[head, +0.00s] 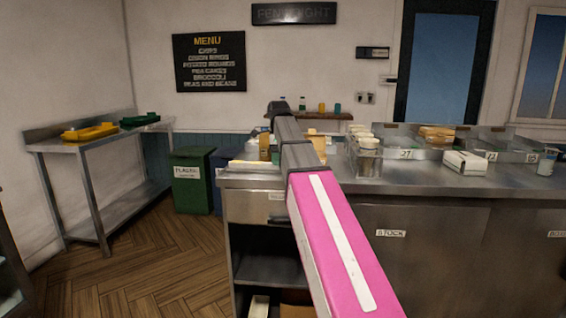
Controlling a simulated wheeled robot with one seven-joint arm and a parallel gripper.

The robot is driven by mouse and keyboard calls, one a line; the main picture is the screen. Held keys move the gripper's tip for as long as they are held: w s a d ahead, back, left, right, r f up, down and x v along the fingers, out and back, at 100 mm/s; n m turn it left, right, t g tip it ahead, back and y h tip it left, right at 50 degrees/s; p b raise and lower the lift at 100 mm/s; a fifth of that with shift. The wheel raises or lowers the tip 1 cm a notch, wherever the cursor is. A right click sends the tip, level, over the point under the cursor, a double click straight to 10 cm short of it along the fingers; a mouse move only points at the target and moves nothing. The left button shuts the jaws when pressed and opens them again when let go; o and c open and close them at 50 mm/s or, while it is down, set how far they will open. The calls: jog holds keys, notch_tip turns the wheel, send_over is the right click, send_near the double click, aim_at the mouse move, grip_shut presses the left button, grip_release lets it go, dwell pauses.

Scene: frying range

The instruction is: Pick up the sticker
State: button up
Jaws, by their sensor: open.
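I cannot pick out a loose sticker in the head view. Small white labels show on the metal trays, such as one label (405,154) near the middle and another label (491,156) farther right. My pink and grey arm reaches forward over the left end of the steel counter (400,183). Its far end is dark and no gripper fingers can be made out there. The arm hides part of the counter's left end and what stands behind it.
Cups (367,146) and a white box (465,162) stand on the counter. A green bin (190,180) is left of it. A steel side table (90,141) holds a yellow tray (90,132) and a green tray (140,119). The wooden floor (150,265) between them is clear.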

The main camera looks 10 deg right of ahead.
jog(key=shift+f, duration=0.25)
dwell(0.6)
jog(key=c, duration=1)
